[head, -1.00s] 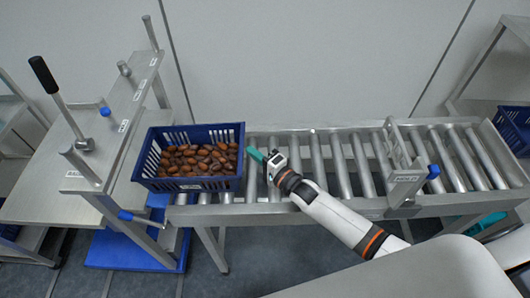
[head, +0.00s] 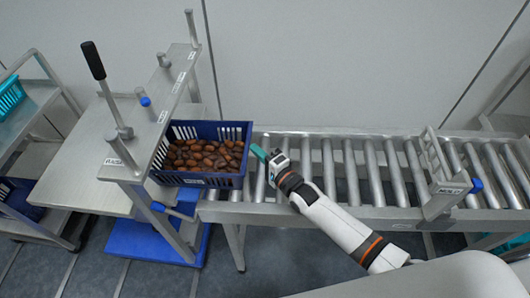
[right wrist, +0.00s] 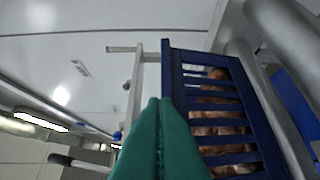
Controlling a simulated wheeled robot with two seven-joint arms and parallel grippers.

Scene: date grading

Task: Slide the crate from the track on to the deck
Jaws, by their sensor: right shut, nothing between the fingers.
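The blue slatted crate (head: 215,181), filled with brown dates, sits at the left end of the roller track (head: 330,212). Its left part reaches past the track's end, beside the metal frame at the edge of the grey deck (head: 68,165). My right gripper (head: 259,153) is shut and empty, with its teal fingertips at the crate's right wall; I cannot tell whether they touch. In the right wrist view the shut fingers (right wrist: 160,135) point along the crate's slatted wall (right wrist: 176,75). My left gripper is not in view.
An upright lever with a black grip (head: 93,60) stands on the frame (head: 172,100) over the deck edge. A blue-knobbed gate (head: 440,175) spans the track on the right. A blue platform (head: 150,240) lies below on the floor. A shelf cart stands far left.

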